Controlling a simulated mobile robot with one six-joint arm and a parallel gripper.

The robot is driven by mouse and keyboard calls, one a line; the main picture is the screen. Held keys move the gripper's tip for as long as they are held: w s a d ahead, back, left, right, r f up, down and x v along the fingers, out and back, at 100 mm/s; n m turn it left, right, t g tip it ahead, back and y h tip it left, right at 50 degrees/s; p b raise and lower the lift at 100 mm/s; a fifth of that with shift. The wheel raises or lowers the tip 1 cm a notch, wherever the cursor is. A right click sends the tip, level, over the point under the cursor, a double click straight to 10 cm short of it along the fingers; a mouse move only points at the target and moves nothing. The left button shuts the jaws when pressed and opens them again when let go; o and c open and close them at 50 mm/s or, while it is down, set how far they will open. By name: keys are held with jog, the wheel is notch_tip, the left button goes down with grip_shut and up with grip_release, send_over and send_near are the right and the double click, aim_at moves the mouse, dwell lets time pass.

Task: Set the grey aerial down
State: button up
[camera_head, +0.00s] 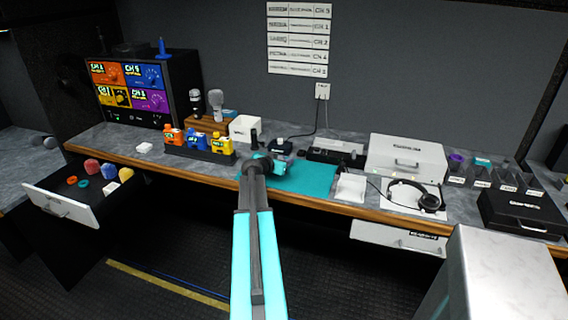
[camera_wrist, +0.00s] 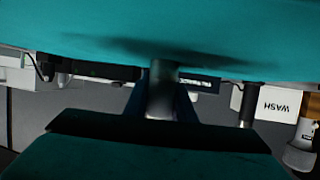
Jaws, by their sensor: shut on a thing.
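My gripper (camera_head: 278,176) is low over the teal mat (camera_head: 315,178) at the middle of the bench. In the wrist view it is shut on a short grey upright piece (camera_wrist: 161,92), which I take to be the grey aerial. Its end lies close to the mat's teal surface, with a dark shadow there. I cannot tell whether it touches. In the head view the held piece is mostly hidden by my gripper and arm. A blue cone-shaped piece (camera_head: 162,48) stands on top of the monitor rack at the left.
A white box (camera_head: 243,129) and a row of orange, blue and yellow packs (camera_head: 197,140) stand left of the mat. A small black device (camera_head: 281,147) is behind it. A white pad (camera_head: 350,187) and headphones (camera_head: 414,196) lie right. An open drawer (camera_head: 62,205) juts out at left.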

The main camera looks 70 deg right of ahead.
jog(key=o, duration=1)
jog(key=shift+r, duration=0.15)
jog(key=shift+b+v, duration=1.15)
jog(key=shift+v, duration=4.9)
